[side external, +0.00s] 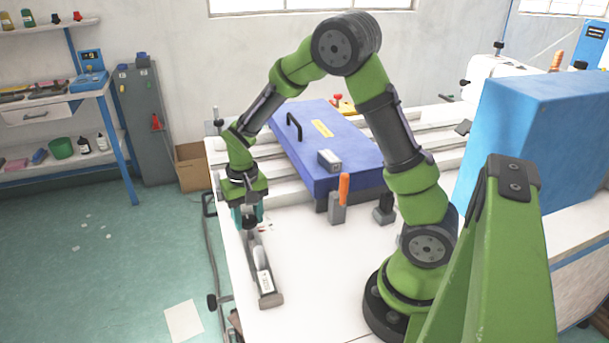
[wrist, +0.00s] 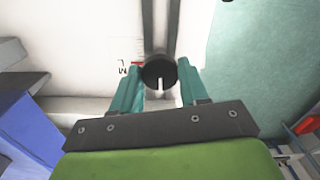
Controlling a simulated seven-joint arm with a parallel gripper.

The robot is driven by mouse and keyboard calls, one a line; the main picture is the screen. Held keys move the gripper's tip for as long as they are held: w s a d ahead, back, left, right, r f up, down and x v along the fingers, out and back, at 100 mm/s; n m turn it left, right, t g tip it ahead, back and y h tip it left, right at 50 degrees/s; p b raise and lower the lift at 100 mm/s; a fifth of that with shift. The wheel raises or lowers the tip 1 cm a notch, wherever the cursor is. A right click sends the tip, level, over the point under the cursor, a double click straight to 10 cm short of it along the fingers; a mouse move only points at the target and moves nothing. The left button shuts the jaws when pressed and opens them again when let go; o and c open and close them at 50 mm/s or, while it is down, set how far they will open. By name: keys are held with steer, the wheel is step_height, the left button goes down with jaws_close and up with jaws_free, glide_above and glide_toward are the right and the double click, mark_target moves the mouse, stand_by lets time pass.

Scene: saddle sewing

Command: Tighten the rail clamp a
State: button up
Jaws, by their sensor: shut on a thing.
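A round black knob (wrist: 159,72) with a white line on its face sits on a grey rail in the wrist view; I take it as the rail clamp's knob, though no letter "a" is readable on it. My gripper (wrist: 158,78) has its teal fingers on either side of the knob, shut on it. In the side view my gripper (side external: 249,222) points down at the left part of the white table, at the far end of a narrow rail (side external: 256,245). A printed scale (wrist: 124,69) with a red mark lies beside the knob.
A large blue case (side external: 318,145) with a black handle stands behind. An orange-handled tool (side external: 343,188) stands upright in a grey holder. Bare white tabletop (side external: 310,270) lies right of the rail.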

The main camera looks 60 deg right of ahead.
mark_target(248, 218)
stand_by(0.4)
steer(key=o, duration=1.1)
steer(key=shift+c, duration=0.2)
step_height(248, 218, up, 17)
steer(key=s+a+r+n+t+y, duration=0.1)
steer(key=s+a+t, duration=0.2)
steer(key=s, duration=0.4)
steer(key=s+a+r+n+t+y, duration=0.1)
steer(key=s+a+t, duration=0.3)
steer(key=s, duration=0.4)
steer(key=shift+a+r+n, duration=0.15)
steer(key=shift+r+n, duration=0.15)
steer(key=shift+r, duration=0.2)
